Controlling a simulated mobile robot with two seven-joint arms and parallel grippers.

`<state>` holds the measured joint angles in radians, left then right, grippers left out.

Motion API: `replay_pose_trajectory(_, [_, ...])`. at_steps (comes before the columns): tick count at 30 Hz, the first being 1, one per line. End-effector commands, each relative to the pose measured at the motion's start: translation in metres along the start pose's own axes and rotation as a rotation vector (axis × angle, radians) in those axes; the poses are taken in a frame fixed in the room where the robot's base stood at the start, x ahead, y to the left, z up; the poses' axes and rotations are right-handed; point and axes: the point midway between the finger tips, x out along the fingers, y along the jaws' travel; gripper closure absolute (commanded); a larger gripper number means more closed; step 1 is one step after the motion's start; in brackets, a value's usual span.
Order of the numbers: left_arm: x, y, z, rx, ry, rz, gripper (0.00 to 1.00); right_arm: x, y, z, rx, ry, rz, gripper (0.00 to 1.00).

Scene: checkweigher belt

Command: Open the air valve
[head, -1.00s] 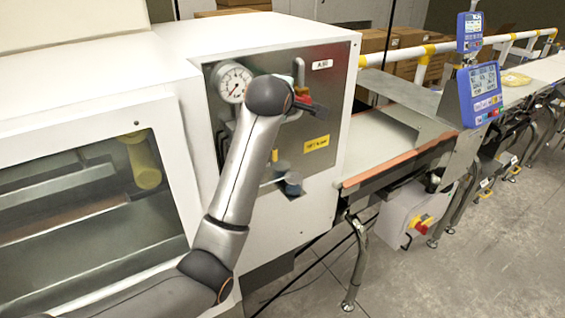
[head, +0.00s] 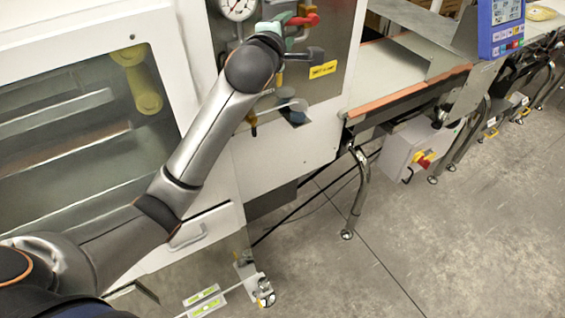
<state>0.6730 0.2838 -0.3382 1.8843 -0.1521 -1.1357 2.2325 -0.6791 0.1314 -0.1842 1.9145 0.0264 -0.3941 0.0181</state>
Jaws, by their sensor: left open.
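The red valve handle (head: 303,19) sits on the metal panel (head: 345,22) of the white machine, at the top of the head view. It points roughly sideways to the right. Its pivot and the pipework beside it are partly hidden by my left wrist. My left gripper (head: 292,54) is open just below the handle and in front of the panel. It looks apart from the handle and empty, though my wrist hides part of it. My right gripper is not in view.
A round gauge (head: 238,5) is left of the handle. A yellow label (head: 323,69) and a grey-blue knob (head: 298,112) lie below. The conveyor (head: 385,75) and a control box with a red button (head: 410,150) stand right. The floor at lower right is clear.

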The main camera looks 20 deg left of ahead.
Motion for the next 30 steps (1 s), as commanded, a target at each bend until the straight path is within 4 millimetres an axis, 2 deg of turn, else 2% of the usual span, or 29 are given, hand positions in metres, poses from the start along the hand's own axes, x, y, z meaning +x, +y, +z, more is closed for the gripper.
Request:
replay_pose_trajectory(13, [-0.089,-0.001,0.0,-0.004,-0.002,0.0,0.49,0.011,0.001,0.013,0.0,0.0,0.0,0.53])
replay_pose_trajectory(18, [-0.077,-0.038,-0.001,0.134,-0.019,-0.051,0.49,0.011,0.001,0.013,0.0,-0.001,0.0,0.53])
replay_pose_trajectory(30, [-0.068,-0.118,-0.002,0.415,-0.087,-0.138,0.49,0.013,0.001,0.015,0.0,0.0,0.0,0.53])
